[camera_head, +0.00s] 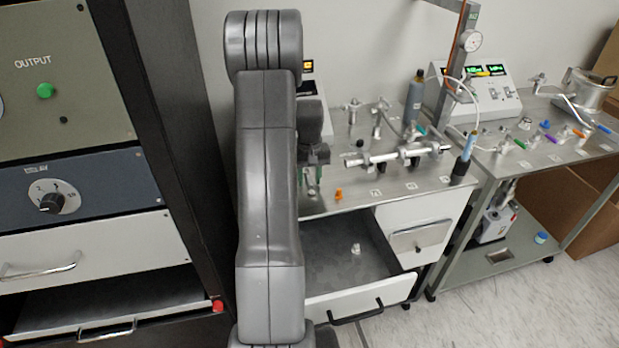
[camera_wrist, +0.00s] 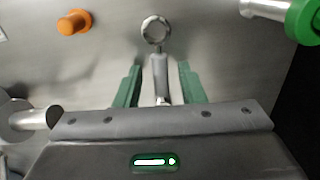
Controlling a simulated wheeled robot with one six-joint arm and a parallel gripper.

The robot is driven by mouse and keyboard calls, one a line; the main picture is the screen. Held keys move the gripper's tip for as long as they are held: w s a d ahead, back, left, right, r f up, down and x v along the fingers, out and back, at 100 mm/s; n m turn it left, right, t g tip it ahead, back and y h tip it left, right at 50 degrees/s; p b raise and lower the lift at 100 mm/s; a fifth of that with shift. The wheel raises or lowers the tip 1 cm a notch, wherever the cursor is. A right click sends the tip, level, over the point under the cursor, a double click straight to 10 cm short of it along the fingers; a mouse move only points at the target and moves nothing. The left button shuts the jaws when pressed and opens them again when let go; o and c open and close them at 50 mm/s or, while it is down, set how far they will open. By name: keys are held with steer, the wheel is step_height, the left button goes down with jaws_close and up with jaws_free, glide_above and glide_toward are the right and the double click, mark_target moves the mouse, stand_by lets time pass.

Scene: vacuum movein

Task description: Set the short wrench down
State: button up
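The short wrench (camera_wrist: 157,62) shows in the wrist view, with a round ring end pointing away from my gripper and a narrow grey shank. It lies between the two green fingers of my gripper (camera_wrist: 160,86), with a visible gap on each side. The fingers are apart and not closed on it. The wrench appears to lie at the grey metal bench top (camera_wrist: 225,60); exact contact cannot be told. In the head view my gripper (camera_head: 312,178) is low over the bench's left part, and I cannot make out the wrench there.
An orange part (camera_wrist: 73,22) lies left of the wrench, and a green-ended fitting (camera_wrist: 300,20) is at right. A metal pipe assembly (camera_head: 395,155) stands right of my gripper. An open drawer (camera_head: 345,305) juts out below the bench. A dark rack (camera_head: 165,120) stands left.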

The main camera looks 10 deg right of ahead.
mark_target(310, 182)
step_height(310, 182, up, 12)
steer(key=b, duration=0.1)
steer(key=shift+o, duration=0.4)
